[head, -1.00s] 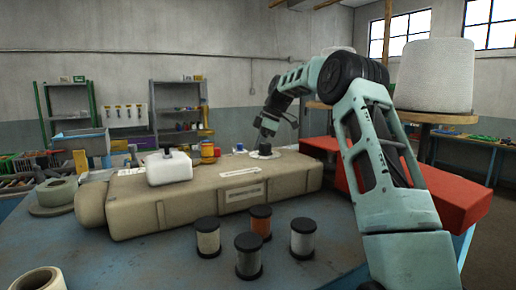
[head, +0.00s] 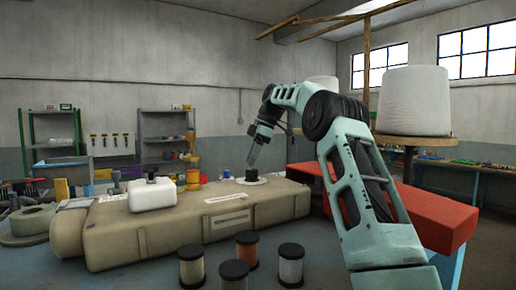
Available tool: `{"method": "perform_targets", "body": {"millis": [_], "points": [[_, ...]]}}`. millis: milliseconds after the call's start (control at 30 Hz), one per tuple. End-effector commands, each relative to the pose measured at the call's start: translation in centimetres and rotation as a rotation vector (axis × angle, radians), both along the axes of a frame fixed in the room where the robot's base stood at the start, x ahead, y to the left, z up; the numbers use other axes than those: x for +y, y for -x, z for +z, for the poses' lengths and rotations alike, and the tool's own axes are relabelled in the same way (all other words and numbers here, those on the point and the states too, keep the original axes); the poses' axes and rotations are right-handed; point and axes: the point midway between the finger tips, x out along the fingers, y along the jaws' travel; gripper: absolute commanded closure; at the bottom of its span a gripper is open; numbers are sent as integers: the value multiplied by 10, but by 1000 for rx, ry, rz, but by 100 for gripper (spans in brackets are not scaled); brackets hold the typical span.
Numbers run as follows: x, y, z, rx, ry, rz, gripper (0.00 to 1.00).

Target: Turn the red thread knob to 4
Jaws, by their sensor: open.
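A dark knob (head: 252,173) stands on a pale round dial (head: 260,181) on top of the long beige machine body (head: 150,225). No red shows on the knob, and the dial's marks are too small to read, so I cannot tell its setting. My gripper (head: 252,163) points down just above the knob. It is open, with nothing seen between its fingers. I cannot tell whether the fingertips touch the knob.
A white container (head: 152,196) and a yellow-orange spool (head: 193,178) stand left of the dial. Several thread spools, one orange (head: 247,246), stand in front. A red block (head: 425,210) lies right, beside my arm. A large white cone (head: 413,100) stands behind.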

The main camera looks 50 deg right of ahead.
Motion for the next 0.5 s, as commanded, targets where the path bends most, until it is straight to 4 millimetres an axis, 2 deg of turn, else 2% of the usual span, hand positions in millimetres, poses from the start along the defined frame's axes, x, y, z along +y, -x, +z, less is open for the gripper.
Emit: {"method": "perform_targets", "body": {"millis": [100, 267, 500], "points": [[-7, 4, 19, -4, 2, -1, 56], [-13, 9, 39, -3, 2, 0, 56], [-17, 13, 51, 1, 1, 0, 56]]}}
